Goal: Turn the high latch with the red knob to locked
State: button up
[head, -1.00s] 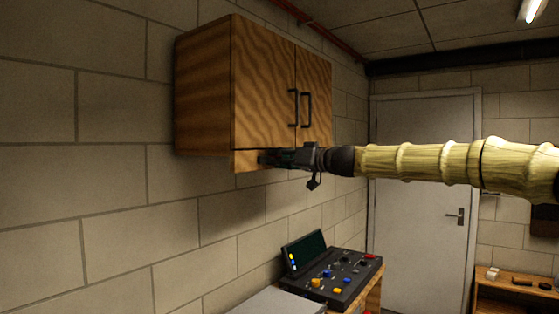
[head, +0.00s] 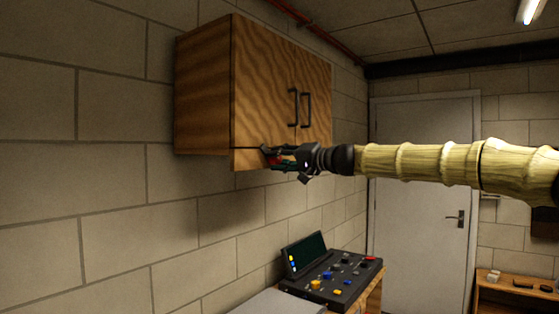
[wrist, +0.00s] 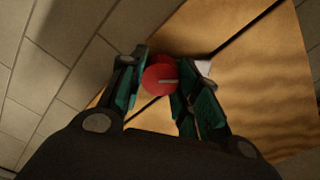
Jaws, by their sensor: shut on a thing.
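The red knob (wrist: 157,81) is round, with a pale line across its face that lies roughly level in the wrist view. It sits on the wooden strip along the cabinet's lower edge, and a bit of red shows in the head view (head: 287,160). My gripper (wrist: 159,84) has its two green-padded fingers on either side of the knob and is shut on it. In the head view my gripper (head: 278,157) reaches in from the right, just under the doors. The latch behind the knob is mostly hidden by the fingers.
The wooden wall cabinet (head: 262,85) has two shut doors with dark handles (head: 293,107). A small white piece (wrist: 204,68) shows by the right finger. Below stand a control panel (head: 333,281) with coloured knobs and a screen. A grey door (head: 420,200) is behind.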

jog(key=m+p, duration=0.1)
jog(key=m, duration=0.3)
jog(key=shift+m, duration=0.3)
jog(key=m+p, duration=0.1)
jog(key=m, duration=0.3)
jog(key=shift+f+m+p, duration=0.1)
jog(key=shift+m+p, duration=0.2)
jog(key=o, duration=1)
jog(key=shift+d, duration=0.1)
jog(key=v, duration=1.2)
jog(key=shift+w, duration=0.1)
jog(key=shift+f, duration=0.1)
